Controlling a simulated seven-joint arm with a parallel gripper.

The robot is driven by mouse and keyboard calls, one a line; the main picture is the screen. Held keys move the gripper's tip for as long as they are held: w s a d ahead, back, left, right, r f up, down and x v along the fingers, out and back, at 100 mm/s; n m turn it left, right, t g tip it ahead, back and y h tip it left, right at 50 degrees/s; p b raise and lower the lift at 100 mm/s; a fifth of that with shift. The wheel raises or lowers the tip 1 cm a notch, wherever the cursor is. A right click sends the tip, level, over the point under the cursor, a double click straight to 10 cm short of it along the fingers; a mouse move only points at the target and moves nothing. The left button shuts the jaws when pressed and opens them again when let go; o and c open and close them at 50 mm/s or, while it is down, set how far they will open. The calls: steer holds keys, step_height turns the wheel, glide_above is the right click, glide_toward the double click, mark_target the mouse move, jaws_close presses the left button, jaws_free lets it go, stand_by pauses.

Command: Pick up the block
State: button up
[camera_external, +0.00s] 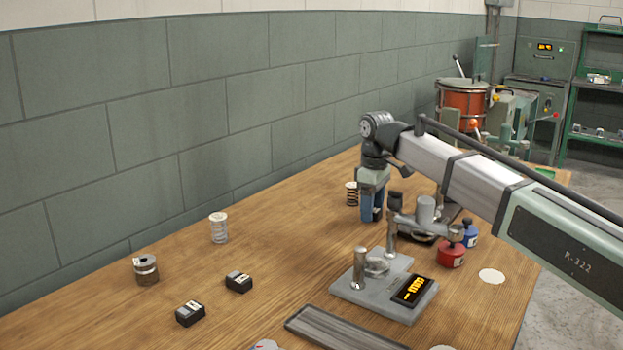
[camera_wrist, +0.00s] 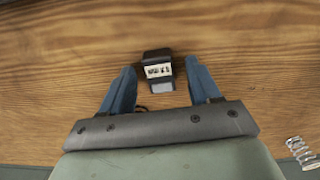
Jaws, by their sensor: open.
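A small black block (camera_wrist: 157,62) with a white label lies on the wooden table in the wrist view. My gripper (camera_wrist: 161,70) is open, with one blue finger to the left of this block and one to the right. A gap shows on both sides. In the external view my gripper (camera_external: 371,207) points down at the table's far side, and its fingers hide most of the block. Two similar black blocks, one nearer (camera_external: 190,313) and one farther (camera_external: 238,281), lie on the table at the left.
A copper-coloured spring (camera_external: 351,194) stands just left of my gripper. A grey device with posts and a lit display (camera_external: 410,291) stands in front, near red (camera_external: 451,255) and blue (camera_external: 470,236) weights. A pale spring (camera_external: 219,229) and metal cylinder (camera_external: 146,270) stand left.

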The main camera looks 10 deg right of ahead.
jaws_close()
stand_by(0.6)
